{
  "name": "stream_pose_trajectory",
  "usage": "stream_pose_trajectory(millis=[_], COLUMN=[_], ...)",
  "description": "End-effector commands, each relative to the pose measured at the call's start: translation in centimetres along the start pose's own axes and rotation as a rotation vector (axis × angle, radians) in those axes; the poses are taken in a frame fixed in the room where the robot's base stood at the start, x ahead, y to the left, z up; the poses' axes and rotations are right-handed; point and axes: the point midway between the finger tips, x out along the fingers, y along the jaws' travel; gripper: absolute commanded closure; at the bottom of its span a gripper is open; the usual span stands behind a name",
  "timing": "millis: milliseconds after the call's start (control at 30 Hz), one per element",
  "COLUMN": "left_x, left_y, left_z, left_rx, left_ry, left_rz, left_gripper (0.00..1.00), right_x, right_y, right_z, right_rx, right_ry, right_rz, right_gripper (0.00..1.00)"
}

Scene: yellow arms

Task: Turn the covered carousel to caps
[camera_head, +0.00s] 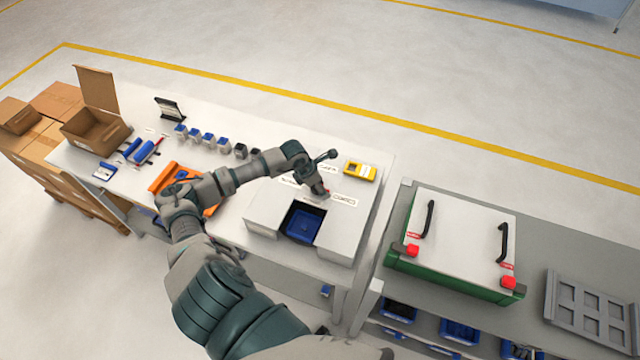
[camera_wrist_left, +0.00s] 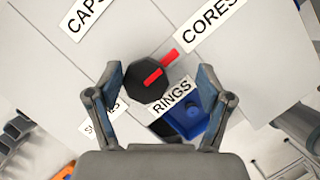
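The covered carousel (camera_head: 270,206) is a pale grey housing with a front opening, where a blue bin (camera_head: 303,225) shows. In the left wrist view its black knob (camera_wrist_left: 141,88) carries a red bar slanting to the upper right, in line with a red piece beside the knob. Around it are the labels CAPS (camera_wrist_left: 82,16), CORES (camera_wrist_left: 208,20) and RINGS (camera_wrist_left: 172,96), and one partly hidden by a finger. My left gripper (camera_wrist_left: 160,80) is open, its fingers on either side of the knob, with a clear gap on the right. The head view shows it (camera_head: 318,191) over the housing.
A yellow device (camera_head: 360,171) lies behind the carousel. An orange tray (camera_head: 168,176) lies left, partly behind my arm. Several small blue-topped containers (camera_head: 208,139) stand farther back. A green-sided case (camera_head: 465,240) with black handles is on the right bench.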

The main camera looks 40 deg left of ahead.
Motion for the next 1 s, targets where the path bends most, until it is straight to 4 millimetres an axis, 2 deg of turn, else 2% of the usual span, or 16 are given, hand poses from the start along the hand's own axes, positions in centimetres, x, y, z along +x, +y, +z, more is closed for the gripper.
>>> stream_pose_trajectory(millis=[167,300,467,567,833,1000], left_x=[0.2,0.1,0.0,-0.1,0.0,-0.1], left_y=[0.5,0.4,0.3,0.3,0.2,0.2], left_z=[-0.4,-0.3,-0.2,-0.1,0.1,0.2], left_rx=[-0.004,-0.003,-0.003,-0.002,-0.002,-0.002], left_ry=[-0.002,-0.001,0.004,0.007,-0.004,-0.007], left_rz=[-0.007,-0.005,0.005,0.009,0.002,0.001], left_gripper=[0.27,0.62,1.0,1.0,1.0,1.0], right_x=[0.0,0.0,0.0,0.0,0.0,0.0], right_y=[1.1,0.7,-1.4,-1.8,0.5,0.9], right_z=[0.2,0.1,-0.3,-0.3,0.1,0.2], right_rx=[-0.002,0.0,0.005,0.004,-0.001,-0.001], right_ry=[-0.003,-0.002,0.003,0.003,-0.001,-0.002], right_rz=[0.013,0.008,-0.016,-0.021,0.006,0.01], right_gripper=[0.6,0.6,0.6,0.6,0.6,0.6])
